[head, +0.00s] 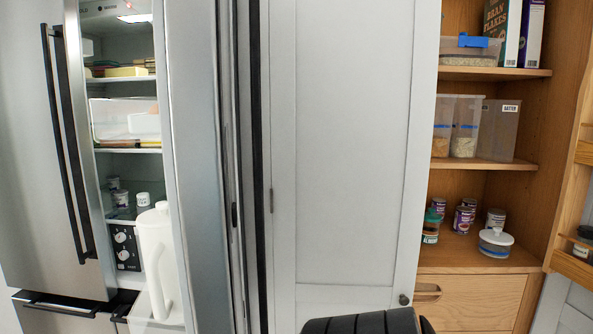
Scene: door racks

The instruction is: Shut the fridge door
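The steel fridge (35,150) stands at the left, its interior lit. Its right door (195,120) stands open and points towards me, seen nearly edge-on. A white jug (155,255) shows at the lower inner side of this door. The fridge's left door with a long black handle (62,140) looks shut. Shelves inside hold boxes, a clear bin (125,120) and small tubs. Neither of my grippers can be made out in the head view.
A pale grey cabinet door (350,150) stands just right of the open fridge door. Farther right, a wooden pantry (490,168) stands open with containers, cans and boxes on its shelves. A black ribbed part (365,322) shows at the bottom edge.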

